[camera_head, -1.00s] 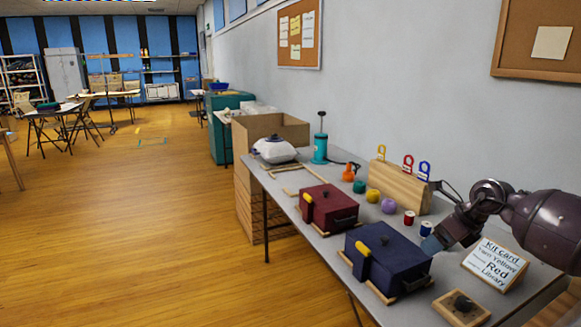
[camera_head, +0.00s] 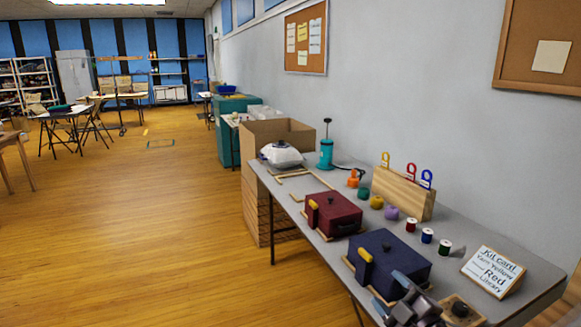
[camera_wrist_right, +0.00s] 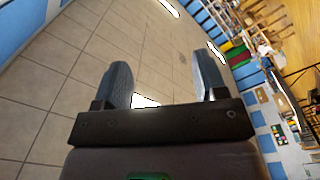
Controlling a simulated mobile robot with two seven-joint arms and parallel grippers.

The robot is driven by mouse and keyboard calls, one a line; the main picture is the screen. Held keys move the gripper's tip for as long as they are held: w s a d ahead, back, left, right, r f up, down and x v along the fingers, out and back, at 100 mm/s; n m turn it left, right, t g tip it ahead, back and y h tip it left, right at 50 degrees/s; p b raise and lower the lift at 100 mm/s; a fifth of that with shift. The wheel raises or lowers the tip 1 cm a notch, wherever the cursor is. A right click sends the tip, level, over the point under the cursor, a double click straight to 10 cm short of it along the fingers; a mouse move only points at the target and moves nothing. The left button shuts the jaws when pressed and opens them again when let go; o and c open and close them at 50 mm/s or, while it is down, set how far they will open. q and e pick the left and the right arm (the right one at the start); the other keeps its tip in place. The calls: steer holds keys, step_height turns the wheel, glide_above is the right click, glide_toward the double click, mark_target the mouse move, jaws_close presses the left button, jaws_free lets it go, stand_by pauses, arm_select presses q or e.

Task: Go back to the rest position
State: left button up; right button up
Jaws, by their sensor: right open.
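My right gripper (camera_head: 408,302) shows low in the head view, at the near edge of the table (camera_head: 537,286), in front of the dark blue box (camera_head: 392,262). In the right wrist view its two fingers (camera_wrist_right: 165,85) stand wide apart with nothing between them. That view looks away from the table, onto ceiling tiles and the far room. My left gripper is in neither view.
On the table are a dark red box (camera_head: 333,214), a wooden holder with coloured hooks (camera_head: 402,192), yarn balls, thread spools (camera_head: 445,246), a sign (camera_head: 493,271) and a wooden block with a dark knob (camera_head: 460,309). The floor (camera_head: 150,250) at left is clear.

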steer(key=s+d+f+m+g+h+p, duration=0.1)
steer(key=s+f+m, duration=0.3)
steer(key=s, duration=0.7)
steer(key=s+d+f+m+g+h+p, duration=0.1)
steer(key=s+d+f+m+g+h, duration=0.2)
steer(key=s+f+m, duration=0.2)
steer(key=s+d+f+m+g+h+p, duration=0.1)
steer(key=s+f+m, duration=0.3)
steer(key=s+f, duration=0.5)
steer(key=s+d+g+h, duration=0.1)
steer(key=s, duration=0.7)
steer(key=shift+m+h+p, duration=0.35)
steer(key=shift+m+h, duration=0.05)
